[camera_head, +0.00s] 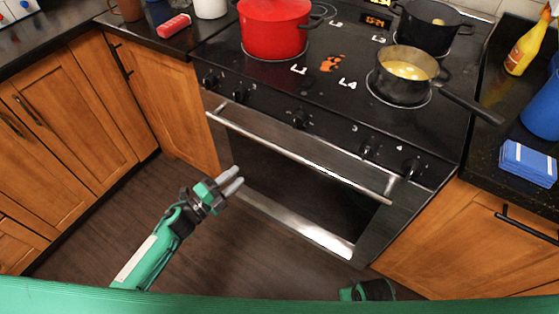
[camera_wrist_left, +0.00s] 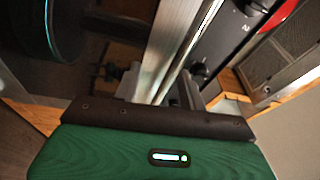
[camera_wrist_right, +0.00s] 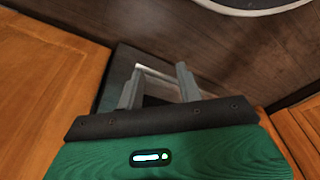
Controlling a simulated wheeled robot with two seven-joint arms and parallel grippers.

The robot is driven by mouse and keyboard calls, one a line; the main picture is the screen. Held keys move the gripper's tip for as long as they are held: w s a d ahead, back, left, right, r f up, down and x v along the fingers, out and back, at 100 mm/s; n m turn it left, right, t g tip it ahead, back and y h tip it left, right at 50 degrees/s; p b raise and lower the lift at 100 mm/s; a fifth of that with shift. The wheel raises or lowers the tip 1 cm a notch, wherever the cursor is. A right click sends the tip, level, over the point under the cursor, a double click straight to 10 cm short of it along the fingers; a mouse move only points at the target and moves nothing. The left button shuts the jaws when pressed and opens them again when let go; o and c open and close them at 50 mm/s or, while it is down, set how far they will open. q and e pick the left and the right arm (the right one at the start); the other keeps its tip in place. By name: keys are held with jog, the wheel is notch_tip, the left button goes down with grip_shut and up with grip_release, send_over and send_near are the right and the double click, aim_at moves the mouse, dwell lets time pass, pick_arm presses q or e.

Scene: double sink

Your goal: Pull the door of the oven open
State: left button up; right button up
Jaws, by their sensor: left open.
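The oven door (camera_head: 310,190) has a dark window with a steel frame and looks shut. Its long steel handle (camera_head: 300,156) runs across the top. My left gripper (camera_head: 237,180) is open and empty in front of the door's left side, appearing below the handle in the head view. In the left wrist view the handle (camera_wrist_left: 190,48) runs beyond the parted fingers (camera_wrist_left: 160,92); no contact can be made out. My right gripper (camera_wrist_right: 158,85) is open and empty in the right wrist view. In the head view only its green and black body shows at the bottom.
The stovetop above holds a red pot (camera_head: 273,30), a dark pot (camera_head: 428,25) and a saucepan (camera_head: 405,78) whose handle sticks out right. Control knobs (camera_head: 300,118) line the front above the door. Wooden cabinets (camera_head: 70,100) flank the oven. The floor (camera_head: 250,255) before it is clear.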

aim_at(276, 148)
pick_arm(q)
jog(key=w+d+r+m+h, duration=0.1)
jog(key=w+d+r, duration=0.1)
jog(key=d, duration=0.2)
jog(key=w+d+r+m+g, duration=0.1)
jog(key=w+d+r, duration=0.1)
jog(key=d, duration=0.2)
jog(key=w+d+r+m+h, duration=0.1)
jog(key=w+d+r, duration=0.1)
jog(key=d, duration=0.2)
jog(key=shift+w+d+m+g+h, duration=0.15)
jog(key=shift+m+g+h, duration=0.15)
jog(key=shift+m+g, duration=0.1)
jog(key=shift+w+d, duration=0.3)
jog(key=shift+d, duration=0.15)
pick_arm(e)
jog(key=shift+s+f, duration=0.1)
jog(key=shift+f, duration=0.15)
pick_arm(q)
grip_shut()
